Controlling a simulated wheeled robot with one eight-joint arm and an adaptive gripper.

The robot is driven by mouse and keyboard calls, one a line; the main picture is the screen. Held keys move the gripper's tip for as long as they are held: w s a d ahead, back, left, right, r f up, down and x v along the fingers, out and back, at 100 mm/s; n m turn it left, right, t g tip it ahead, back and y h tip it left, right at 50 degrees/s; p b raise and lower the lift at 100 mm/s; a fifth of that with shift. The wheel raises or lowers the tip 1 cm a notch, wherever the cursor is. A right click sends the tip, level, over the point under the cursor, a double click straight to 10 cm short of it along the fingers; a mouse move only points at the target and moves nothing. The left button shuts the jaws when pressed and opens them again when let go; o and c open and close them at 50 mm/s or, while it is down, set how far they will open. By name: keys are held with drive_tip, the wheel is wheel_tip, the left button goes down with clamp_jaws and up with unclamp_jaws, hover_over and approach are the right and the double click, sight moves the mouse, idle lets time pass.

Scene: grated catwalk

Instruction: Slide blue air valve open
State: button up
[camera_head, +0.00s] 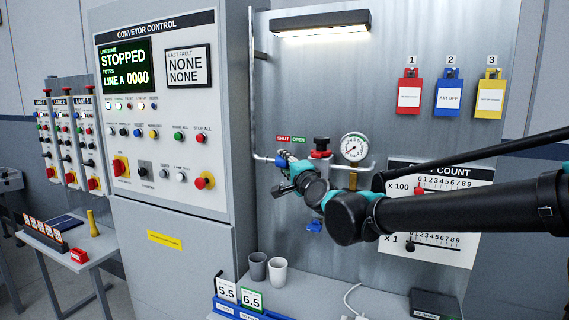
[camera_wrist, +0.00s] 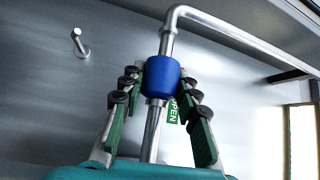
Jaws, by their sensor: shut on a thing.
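The blue air valve is a blue sleeve (camera_wrist: 162,76) around a metal pipe in the wrist view. In the head view it is a small blue patch (camera_head: 281,161) under the red SHUT label (camera_head: 283,139), left of the green OPEN label (camera_head: 298,140). My gripper (camera_head: 288,168) reaches it from the right. In the wrist view my gripper's fingertips (camera_wrist: 162,80) sit on both sides of the sleeve, shut on it. Part of the OPEN sign (camera_wrist: 174,111) shows behind, below the sleeve. The SHUT label is not visible in the wrist view.
Right of the sleeve are a red-topped valve (camera_head: 321,146) and a pressure gauge (camera_head: 354,147). A metal peg (camera_wrist: 80,43) sticks out of the panel. The conveyor cabinet (camera_head: 165,110) stands left. Two cups (camera_head: 277,271) stand on the ledge below.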

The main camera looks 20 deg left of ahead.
drive_tip(key=o, duration=1.2)
drive_tip(key=shift+d, duration=0.1)
drive_tip(key=shift+d, duration=0.1)
drive_tip(key=v, duration=1.1)
drive_tip(key=shift+s+d+f, duration=0.1)
drive_tip(key=shift+s+d, duration=0.1)
drive_tip(key=shift+s, duration=0.2)
